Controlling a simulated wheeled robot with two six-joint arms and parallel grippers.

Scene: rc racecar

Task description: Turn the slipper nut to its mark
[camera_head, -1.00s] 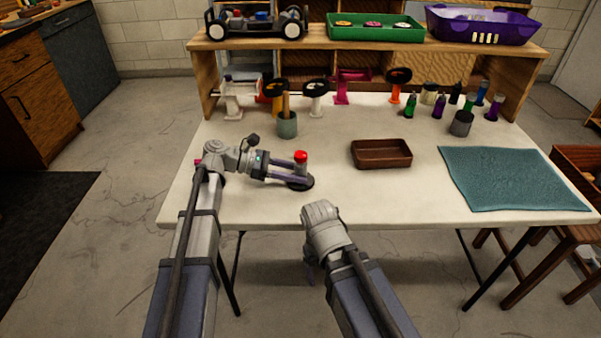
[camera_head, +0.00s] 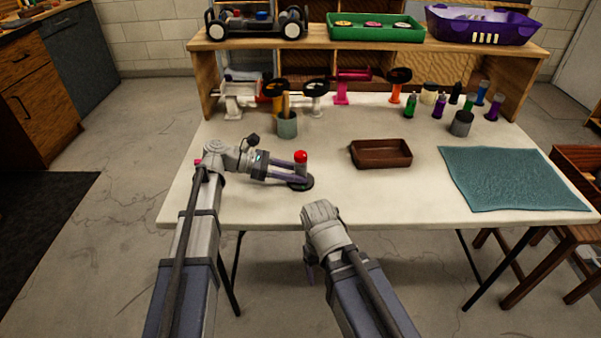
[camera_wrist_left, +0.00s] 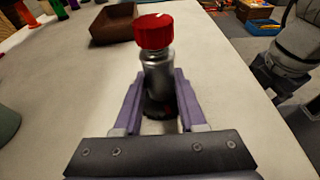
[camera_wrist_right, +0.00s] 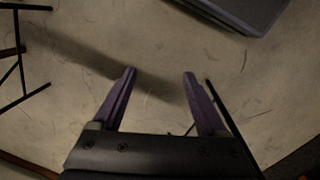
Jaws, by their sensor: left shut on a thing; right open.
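The slipper nut is a red knob (camera_head: 301,157) on top of a grey metal post (camera_wrist_left: 158,78), which stands upright on a dark round base (camera_head: 303,184) on the table. In the left wrist view the red nut (camera_wrist_left: 153,31) has a pale mark on its top. My left gripper (camera_head: 300,178) is shut on the grey post below the red nut, with a purple finger on each side. My right gripper (camera_wrist_right: 160,75) is open and empty, pointing at the floor in front of the table. In the head view its fingers are mostly hidden behind its wrist.
A brown tray (camera_head: 381,154) lies right of the post, and a teal mat (camera_head: 515,180) further right. A grey cup (camera_head: 287,126), a second cup (camera_head: 461,124) and several bottles stand behind. The table front near the post is clear.

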